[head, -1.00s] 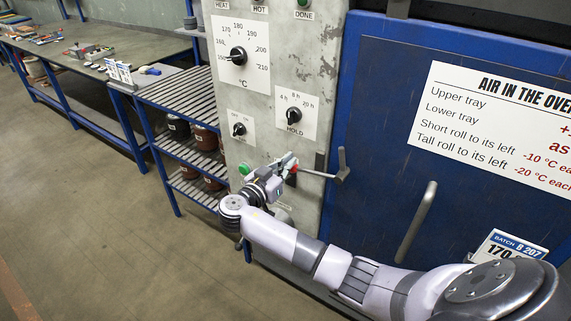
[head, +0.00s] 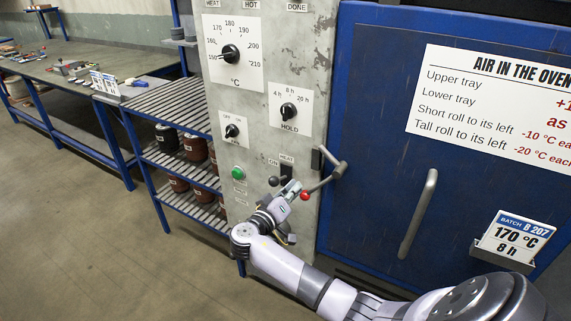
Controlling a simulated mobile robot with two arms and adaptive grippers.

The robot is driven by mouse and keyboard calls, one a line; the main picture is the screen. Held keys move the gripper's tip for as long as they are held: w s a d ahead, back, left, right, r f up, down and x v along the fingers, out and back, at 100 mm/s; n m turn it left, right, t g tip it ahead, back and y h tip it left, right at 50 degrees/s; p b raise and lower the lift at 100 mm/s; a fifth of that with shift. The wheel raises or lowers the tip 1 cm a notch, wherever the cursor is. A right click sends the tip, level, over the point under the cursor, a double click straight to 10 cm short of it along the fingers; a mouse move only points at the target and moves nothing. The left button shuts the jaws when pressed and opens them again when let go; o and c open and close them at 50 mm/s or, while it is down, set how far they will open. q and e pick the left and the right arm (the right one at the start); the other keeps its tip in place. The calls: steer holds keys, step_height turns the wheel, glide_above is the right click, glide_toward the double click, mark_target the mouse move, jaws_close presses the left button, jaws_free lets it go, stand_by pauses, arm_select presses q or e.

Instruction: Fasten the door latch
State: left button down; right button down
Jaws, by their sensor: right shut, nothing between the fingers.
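The door latch (head: 324,181) is a grey lever at the left edge of the blue oven door (head: 376,130). Its arm slopes down to the left from the pivot and ends in a red knob (head: 305,196) in front of the grey control panel. My right gripper (head: 291,187) is shut and empty, just left of the red knob. Whether it touches the knob I cannot tell. My right forearm comes in from the lower right. My left gripper is not in view.
The control panel (head: 318,70) carries dials, a green button (head: 238,173) and a dark switch close to my gripper. A vertical door handle (head: 418,213) and a batch card (head: 515,238) stick out from the door. A shelf rack (head: 165,103) stands left; the floor is clear.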

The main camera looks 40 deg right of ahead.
steer(key=s+d+f+n+p, duration=0.1)
steer(key=s+d+f+n, duration=0.1)
steer(key=s+f+n, duration=0.3)
steer(key=shift+s+d+n+p, duration=0.3)
steer(key=shift+s+n, duration=0.65)
steer(key=shift+n, duration=0.35)
steer(key=shift+f, duration=0.1)
